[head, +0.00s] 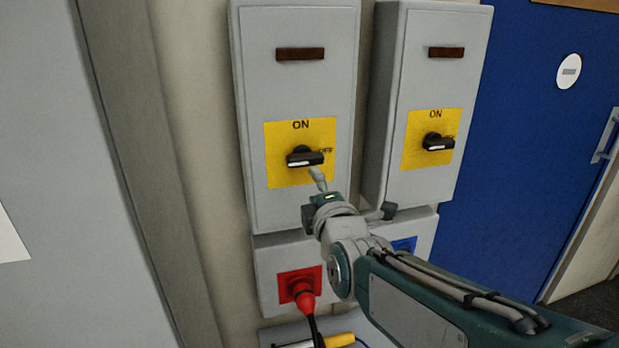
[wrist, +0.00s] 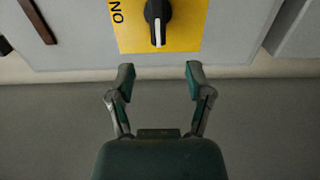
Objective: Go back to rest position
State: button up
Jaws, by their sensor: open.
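My gripper (wrist: 160,78) is open and empty in the wrist view, its two fingers spread apart just short of a grey switch box. A black rotary switch (wrist: 158,20) on a yellow plate (wrist: 191,32) lies ahead, beyond the fingertips and not between them. In the head view my gripper (head: 317,178) is just below the left rotary switch (head: 304,157), apart from it as far as I can tell. That switch's handle lies sideways, pointing to OFF. My arm reaches in from the lower right.
A second grey box with a like switch (head: 437,142) stands to the right. Below are a red socket (head: 299,285) with a plugged cable and a blue socket (head: 405,245), partly hidden by my arm. A blue door (head: 540,130) is at the right, a grey panel (head: 60,150) at the left.

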jog(key=shift+s+d, duration=0.1)
jog(key=shift+s, duration=0.2)
jog(key=s+d+f+m+g+h, duration=0.2)
jog(key=s+d+f+m+g, duration=0.4)
jog(key=s+m, duration=0.4)
jog(key=s+d+f+m+g+h, duration=0.3)
jog(key=s+d+f+m+g, duration=0.2)
jog(key=s+d+f+m, duration=0.3)
jog(key=s+m, duration=0.3)
jog(key=s, duration=0.1)
jog(key=shift+d+g, duration=0.3)
jog(key=shift+g, duration=0.1)
